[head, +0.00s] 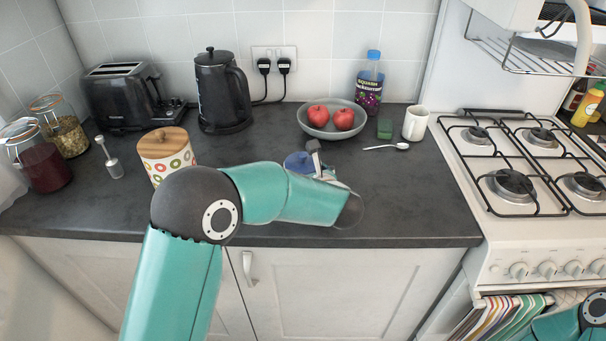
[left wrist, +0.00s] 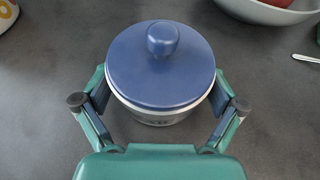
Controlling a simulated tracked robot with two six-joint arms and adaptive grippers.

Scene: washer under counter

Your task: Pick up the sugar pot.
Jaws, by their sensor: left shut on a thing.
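The sugar pot (left wrist: 160,72) has a blue lid with a round knob and a pale body. It stands upright in the left wrist view, over the dark worktop. In the head view its blue lid (head: 298,161) shows just beyond my left forearm, which hides most of the body. My left gripper (left wrist: 160,108) has a finger on each side of the pot below the lid and is shut on it. I cannot tell whether the pot's base touches the worktop. In the head view, the left gripper (head: 318,165) is partly hidden by its own wrist. My right gripper does not show.
A bowl of apples (head: 318,131), a white mug (head: 415,123), a spoon (head: 386,147) and a squash bottle (head: 369,86) stand behind and right. A patterned canister (head: 166,156) and a kettle (head: 222,92) are left. The hob (head: 520,160) is far right.

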